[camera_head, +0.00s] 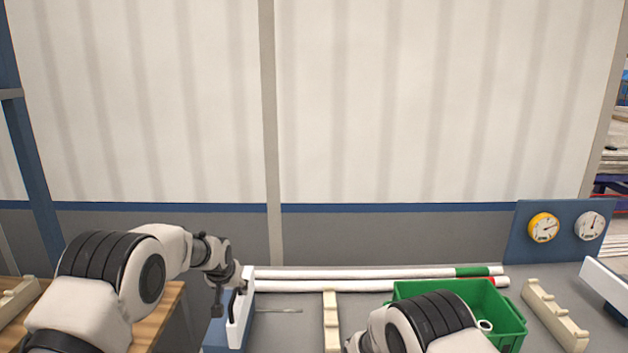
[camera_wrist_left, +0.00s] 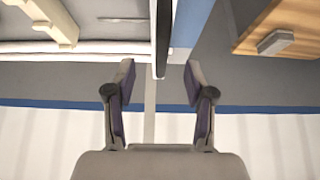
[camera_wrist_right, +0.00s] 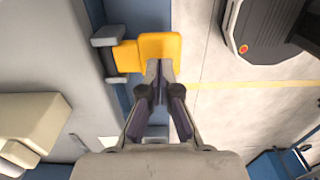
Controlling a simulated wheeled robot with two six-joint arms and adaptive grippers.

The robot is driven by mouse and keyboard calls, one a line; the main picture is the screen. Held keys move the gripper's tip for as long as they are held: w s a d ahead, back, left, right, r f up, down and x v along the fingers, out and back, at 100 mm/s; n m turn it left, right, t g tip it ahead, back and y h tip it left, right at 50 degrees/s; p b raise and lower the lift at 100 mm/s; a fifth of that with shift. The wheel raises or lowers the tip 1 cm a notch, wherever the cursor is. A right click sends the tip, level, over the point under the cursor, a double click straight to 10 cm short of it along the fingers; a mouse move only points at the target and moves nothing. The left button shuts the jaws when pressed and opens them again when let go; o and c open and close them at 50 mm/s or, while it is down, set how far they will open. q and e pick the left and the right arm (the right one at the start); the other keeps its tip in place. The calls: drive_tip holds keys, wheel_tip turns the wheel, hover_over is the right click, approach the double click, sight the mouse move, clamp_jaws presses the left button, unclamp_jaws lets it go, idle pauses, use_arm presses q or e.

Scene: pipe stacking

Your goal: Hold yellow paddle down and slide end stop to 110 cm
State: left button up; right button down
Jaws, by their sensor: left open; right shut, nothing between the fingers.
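The yellow paddle (camera_wrist_right: 161,46) shows in the right wrist view, with a grey block at its left end. My right gripper (camera_wrist_right: 160,68) is shut and empty, its tips at the paddle's near edge; I cannot tell if it presses on it. A white upright plate with a dark bar, seemingly the end stop (camera_head: 241,318), stands at the bench's left end. My left gripper (camera_head: 229,292) is open beside it. In the left wrist view its fingers (camera_wrist_left: 160,75) are on either side of the dark bar (camera_wrist_left: 161,38). No scale reading is legible.
White pipes (camera_head: 370,286) lie along the bench's back. A green crate (camera_head: 508,332) stands right of centre, between cream notched racks (camera_head: 331,322) (camera_head: 556,318). Two gauges (camera_head: 544,227) (camera_head: 590,226) are on a blue panel. A wooden surface (camera_head: 158,310) is at the left.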

use_arm(q)
drive_tip(key=shift+v, duration=1.3)
use_arm(e)
wheel_tip(320, 180, up, 10)
